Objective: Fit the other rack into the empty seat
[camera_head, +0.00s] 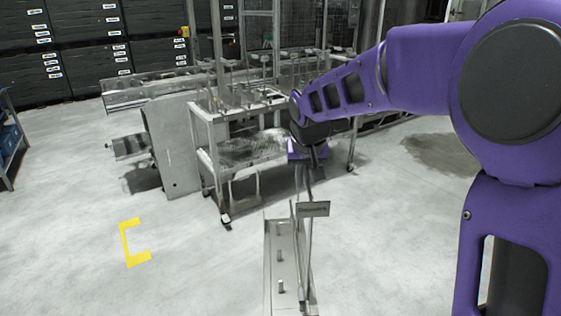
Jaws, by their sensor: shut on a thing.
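My gripper (313,162) hangs from the purple arm near the picture's middle, in front of a metal cart. It is shut on the thin upright part of a grey metal rack (271,268). The rack reaches down to the bottom edge of the picture, which cuts it off. It has a long narrow base with short upright pegs and a small grey label plate (313,208), whose text is too small to read. The fingertips are small and dark, so the exact contact is hard to see. I cannot tell which place is the empty seat.
The wheeled metal cart (204,160) stands behind my gripper, with metal fixtures above it. A grey panel (173,147) stands at its left. A yellow corner mark (127,243) lies on open floor at left. Black cabinets (84,35) line the back; a blue shelf (9,140) is far left.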

